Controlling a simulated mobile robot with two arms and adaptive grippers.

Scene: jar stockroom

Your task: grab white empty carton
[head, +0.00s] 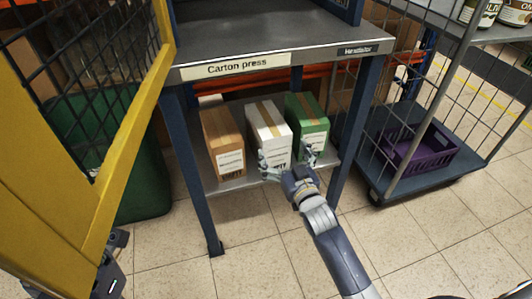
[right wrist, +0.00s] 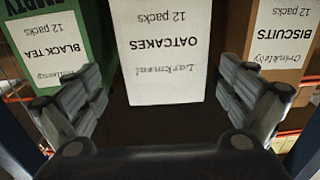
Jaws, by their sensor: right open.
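The white carton (head: 268,125) stands upright on the lower shelf under the table, in the middle of three cartons, with tape along its top. My right gripper (head: 289,163) is open in front of its lower part, one finger towards each side. In the right wrist view the white carton (right wrist: 161,50) is upside down, its label reading "Oatcakes, 12 packs". It sits between the open fingers of the right gripper (right wrist: 163,103), with dark shelf showing nearer the palm. No grip on the carton shows. A dark part at the lower left looks like my left gripper (head: 112,265); its jaws are unclear.
A brown biscuits carton (head: 222,138) stands left of the white one, a green black tea carton (head: 307,122) right. The table (head: 270,40) marked "Carton press" overhangs them. A cage trolley (head: 425,168) with a purple crate (head: 420,150) stands right; a green bin (head: 140,185) stands left.

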